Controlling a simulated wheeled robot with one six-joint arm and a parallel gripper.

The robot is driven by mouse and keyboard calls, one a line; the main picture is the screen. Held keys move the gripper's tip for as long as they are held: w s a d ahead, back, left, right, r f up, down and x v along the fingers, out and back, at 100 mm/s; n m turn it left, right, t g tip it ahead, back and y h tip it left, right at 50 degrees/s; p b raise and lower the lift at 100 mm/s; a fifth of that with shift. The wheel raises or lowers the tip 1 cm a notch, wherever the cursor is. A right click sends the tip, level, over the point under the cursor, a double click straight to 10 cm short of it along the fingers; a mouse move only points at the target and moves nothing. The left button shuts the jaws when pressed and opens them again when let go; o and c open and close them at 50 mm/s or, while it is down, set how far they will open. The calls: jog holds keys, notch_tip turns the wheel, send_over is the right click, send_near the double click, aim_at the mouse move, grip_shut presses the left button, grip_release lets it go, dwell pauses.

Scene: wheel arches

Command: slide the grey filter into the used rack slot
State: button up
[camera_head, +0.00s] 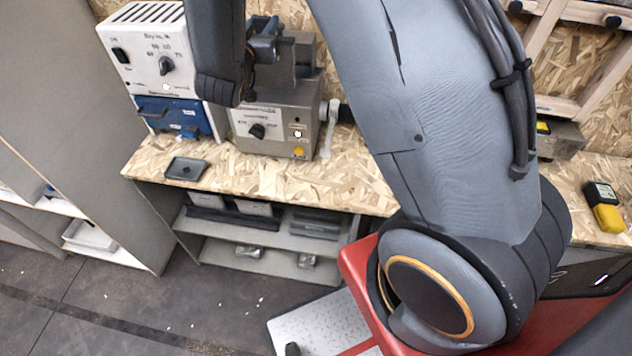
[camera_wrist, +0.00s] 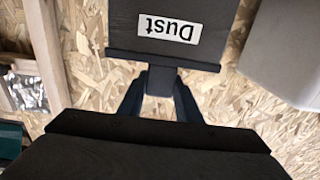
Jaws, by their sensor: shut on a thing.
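My gripper (camera_wrist: 158,95) is shut on the narrow grip of a dark grey block, which I take to be the grey filter (camera_wrist: 125,25). Its white label reads "Dust" and appears upside down in the wrist view. The block's far end is out of that view. In the head view, my gripper (camera_head: 264,42) is above the bench, in front of or over a grey machine, and my arm hides part of it. The held filter seems to be the dark grey shape beside it (camera_head: 300,58). I cannot make out which slot is the used rack slot.
A grey machine (camera_head: 275,130) with a knob stands on the chipboard bench (camera_head: 235,175). Left of it, a white box (camera_head: 150,50) sits on a blue unit (camera_head: 172,117). A small dark tray (camera_head: 186,168) lies in front. Shelves (camera_head: 265,262) below hold several grey items. A yellow-black meter (camera_head: 603,207) lies right.

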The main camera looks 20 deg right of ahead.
jog(key=v, duration=1)
jog(key=shift+s+a, duration=0.2)
jog(key=shift+s, duration=0.1)
